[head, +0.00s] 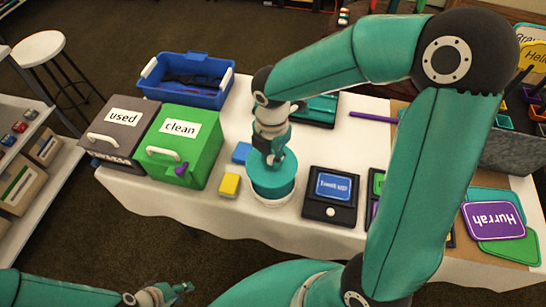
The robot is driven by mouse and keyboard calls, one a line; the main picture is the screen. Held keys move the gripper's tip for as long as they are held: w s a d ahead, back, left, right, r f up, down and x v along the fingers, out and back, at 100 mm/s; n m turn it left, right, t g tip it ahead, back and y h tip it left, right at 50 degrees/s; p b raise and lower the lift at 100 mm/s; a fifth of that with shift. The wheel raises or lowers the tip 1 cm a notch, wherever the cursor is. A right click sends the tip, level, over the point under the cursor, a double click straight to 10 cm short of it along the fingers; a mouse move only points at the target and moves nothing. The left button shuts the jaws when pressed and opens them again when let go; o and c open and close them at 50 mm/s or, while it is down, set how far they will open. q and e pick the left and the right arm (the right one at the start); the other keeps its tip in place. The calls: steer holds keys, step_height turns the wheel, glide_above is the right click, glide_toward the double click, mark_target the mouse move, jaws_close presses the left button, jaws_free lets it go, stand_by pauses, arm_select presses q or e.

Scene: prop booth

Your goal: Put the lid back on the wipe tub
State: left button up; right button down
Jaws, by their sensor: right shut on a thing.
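The wipe tub (272,202) stands near the front middle of the white-covered table, and only a pale band of it shows low down. The round teal lid (288,186) is above it, roughly in line. My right gripper (274,160) points down from above and is shut on the lid at its top middle. Whether the lid touches the tub or hangs just above it I cannot tell. My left gripper (178,290) is low at the bottom left, off the table's front edge and away from the tub. Its fingers are too small to read.
A yellow block (229,185) and a blue block (241,153) lie close left of the tub. The green "clean" box (205,160) and grey "used" box (112,150) stand further left. A black device (342,214) lies close right. A blue crate (184,98) is behind.

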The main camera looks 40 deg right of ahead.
steer(key=shift+s+f+n, duration=0.15)
steer(key=shift+s+n, duration=0.05)
steer(key=shift+n, duration=0.2)
steer(key=shift+f+b, duration=2.75)
steer(key=shift+f, duration=0.3)
steer(key=shift+r, duration=0.1)
steer(key=shift+f, duration=0.2)
stand_by(0.3)
steer(key=shift+c, duration=2.1)
jaws_free()
steer(key=shift+p, duration=0.3)
